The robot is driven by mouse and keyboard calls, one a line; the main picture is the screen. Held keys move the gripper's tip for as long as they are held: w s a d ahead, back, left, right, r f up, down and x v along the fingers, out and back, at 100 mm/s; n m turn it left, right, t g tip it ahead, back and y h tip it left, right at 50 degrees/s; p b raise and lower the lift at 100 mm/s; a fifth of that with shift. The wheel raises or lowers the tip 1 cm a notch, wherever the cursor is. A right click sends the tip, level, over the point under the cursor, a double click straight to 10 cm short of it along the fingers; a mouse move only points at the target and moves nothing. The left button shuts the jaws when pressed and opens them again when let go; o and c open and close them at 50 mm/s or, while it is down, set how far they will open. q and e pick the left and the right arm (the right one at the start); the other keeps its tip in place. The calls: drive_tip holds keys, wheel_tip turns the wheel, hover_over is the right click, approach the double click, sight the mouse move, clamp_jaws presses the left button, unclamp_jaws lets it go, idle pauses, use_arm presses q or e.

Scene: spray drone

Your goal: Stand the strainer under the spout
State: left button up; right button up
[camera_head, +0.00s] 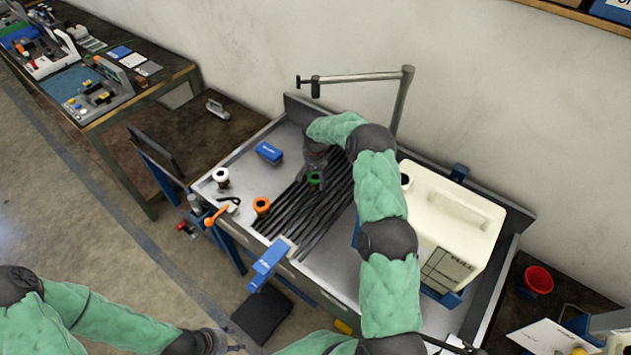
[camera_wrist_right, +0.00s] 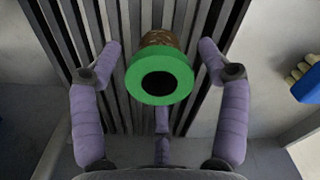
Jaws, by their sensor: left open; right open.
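A short piece with a green ring and brown body, apparently the strainer (camera_head: 314,179), stands on the dark slats. In the right wrist view the green-ringed strainer (camera_wrist_right: 160,78) sits between my spread fingers, its dark opening facing the camera. My right gripper (camera_head: 314,173) is open over it, fingers around it with gaps visible at the sides; it also shows in the right wrist view (camera_wrist_right: 160,75). The likely spout (camera_head: 315,88) is the downturned end of a grey pipe behind the bench. My left gripper (camera_head: 232,346) is open at the bottom edge, away from the bench.
A white-ringed piece (camera_head: 221,175) and an orange-ringed piece (camera_head: 262,204) stand left of the slats (camera_head: 300,222). A large cream tank (camera_head: 450,215) fills the right of the bench. My right arm crosses above the bench.

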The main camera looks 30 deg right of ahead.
sight(315, 177)
drive_tip(key=shift+r, duration=2.7)
